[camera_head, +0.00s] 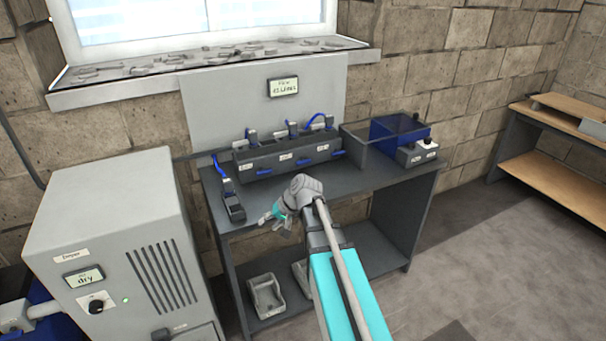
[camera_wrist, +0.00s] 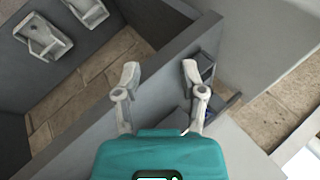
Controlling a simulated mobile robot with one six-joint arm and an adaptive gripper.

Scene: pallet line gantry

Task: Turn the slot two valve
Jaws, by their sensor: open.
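A dark rack (camera_head: 287,157) with several labelled slots stands at the back of the grey bench. Blue handles stick out along its front, and the middle one (camera_head: 304,162) looks like the slot two valve; the labels are too small to read surely. My gripper (camera_head: 277,214) is in front of the bench, below and apart from the rack. In the wrist view my gripper (camera_wrist: 161,72) is open, with nothing between its fingers. The valve cannot be made out in the wrist view.
A dark handheld device (camera_head: 233,205) lies at the bench's left end. An open box with a blue panel (camera_head: 398,131) and a small switch unit (camera_head: 418,154) stand at right. Grey trays (camera_head: 265,296) sit on the lower shelf. A dryer cabinet (camera_head: 120,240) stands left.

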